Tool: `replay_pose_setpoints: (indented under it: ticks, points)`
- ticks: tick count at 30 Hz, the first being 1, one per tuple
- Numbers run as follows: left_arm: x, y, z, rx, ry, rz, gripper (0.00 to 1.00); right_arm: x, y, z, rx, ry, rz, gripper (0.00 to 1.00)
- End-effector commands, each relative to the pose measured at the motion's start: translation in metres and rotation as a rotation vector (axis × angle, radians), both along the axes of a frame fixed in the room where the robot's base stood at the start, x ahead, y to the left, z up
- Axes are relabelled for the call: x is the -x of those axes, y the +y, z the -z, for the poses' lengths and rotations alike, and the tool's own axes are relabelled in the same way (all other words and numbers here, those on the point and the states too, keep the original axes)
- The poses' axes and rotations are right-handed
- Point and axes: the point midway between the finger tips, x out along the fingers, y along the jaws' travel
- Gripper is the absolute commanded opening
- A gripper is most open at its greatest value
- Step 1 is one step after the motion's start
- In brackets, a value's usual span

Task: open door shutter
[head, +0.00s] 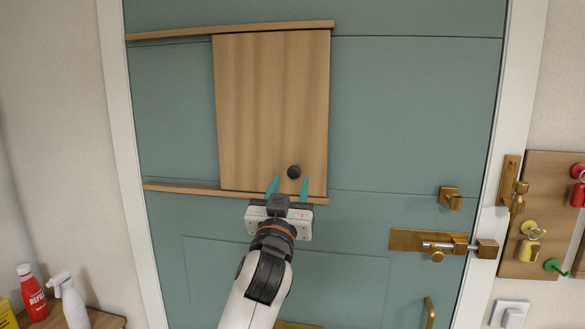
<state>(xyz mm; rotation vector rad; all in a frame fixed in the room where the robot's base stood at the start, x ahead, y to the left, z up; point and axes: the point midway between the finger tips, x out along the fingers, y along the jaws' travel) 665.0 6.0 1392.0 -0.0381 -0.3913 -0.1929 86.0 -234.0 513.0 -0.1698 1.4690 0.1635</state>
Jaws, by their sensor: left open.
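A light wooden shutter panel (265,105) sits between an upper wooden rail (180,32) and a lower wooden rail (185,189) on a teal door (420,110). The panel is at the right end of the rails. A round black knob (293,172) is on the panel's lower right part. My left gripper (288,187) is open, with teal fingers pointing up just below the knob. In the picture the fingertips lie to either side and slightly under the knob; I cannot tell their depth to it. My right gripper is not in view.
Brass latches and a sliding bolt (430,241) are on the door's right side. A key board (545,215) hangs on the right wall. A red bottle (33,293) and a white spray bottle (70,300) stand at lower left. The rails left of the panel are clear.

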Motion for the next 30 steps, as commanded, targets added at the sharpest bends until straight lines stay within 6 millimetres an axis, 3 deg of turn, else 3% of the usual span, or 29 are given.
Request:
replay_pose_setpoints:
  ticks: [7, 18, 27, 30]
  points:
    - [-0.029, -0.006, -0.013, 0.0, 0.001, -0.001, 0.46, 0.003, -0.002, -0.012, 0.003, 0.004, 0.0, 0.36]
    - [-0.034, -0.007, -0.014, 0.001, 0.0, 0.0, 0.46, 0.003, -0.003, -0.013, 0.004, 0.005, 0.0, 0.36]
    - [-0.034, -0.007, -0.013, 0.0, 0.001, 0.0, 0.0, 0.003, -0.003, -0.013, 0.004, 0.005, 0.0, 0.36]
    - [-0.034, -0.007, -0.013, 0.0, 0.001, 0.0, 0.0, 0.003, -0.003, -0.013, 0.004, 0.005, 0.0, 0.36]
